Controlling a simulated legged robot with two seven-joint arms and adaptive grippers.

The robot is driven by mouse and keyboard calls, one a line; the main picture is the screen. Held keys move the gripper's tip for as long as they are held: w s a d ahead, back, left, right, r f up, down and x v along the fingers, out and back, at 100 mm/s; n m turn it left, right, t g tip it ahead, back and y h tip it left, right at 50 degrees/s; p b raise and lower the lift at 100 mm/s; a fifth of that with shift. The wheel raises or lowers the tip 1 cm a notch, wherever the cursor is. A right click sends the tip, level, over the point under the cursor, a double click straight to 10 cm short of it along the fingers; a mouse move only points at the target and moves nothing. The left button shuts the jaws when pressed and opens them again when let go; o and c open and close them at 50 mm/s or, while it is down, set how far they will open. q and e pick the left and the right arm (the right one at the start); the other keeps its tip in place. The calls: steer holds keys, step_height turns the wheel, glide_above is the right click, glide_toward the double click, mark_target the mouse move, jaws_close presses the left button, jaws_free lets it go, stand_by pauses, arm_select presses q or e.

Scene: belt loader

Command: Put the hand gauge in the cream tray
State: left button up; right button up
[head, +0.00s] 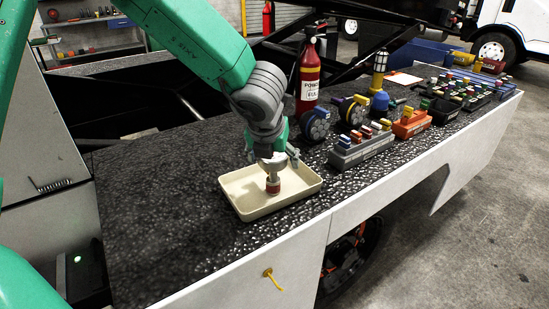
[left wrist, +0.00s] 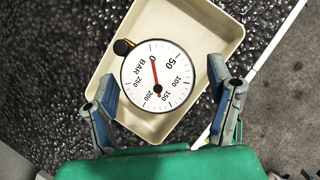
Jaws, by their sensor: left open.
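The hand gauge (head: 273,186) stands over the floor of the cream tray (head: 308,190), with its red lower part showing in the head view. Its round white dial, marked BAR with a red needle, faces the camera in the left wrist view (left wrist: 172,88), and the tray (left wrist: 118,65) lies around and behind it. My left gripper (head: 273,160) is above the tray, right at the top of the gauge. Its two fingers are spread on either side of the dial, with gaps between. The gauge's base is hard to make out. My right gripper is out of view.
The tray sits on a dark speckled top near its front edge. A red extinguisher (head: 308,85) stands behind. The top left of the tray is clear.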

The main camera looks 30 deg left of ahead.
arm_select(q)
steer(key=shift+s+r, duration=0.1)
steer(key=shift+r, duration=0.25)
steer(key=p+v, duration=0.3)
steer(key=v, duration=0.8)
steer(key=shift+s, duration=0.2)
steer(key=shift+r, duration=0.1)
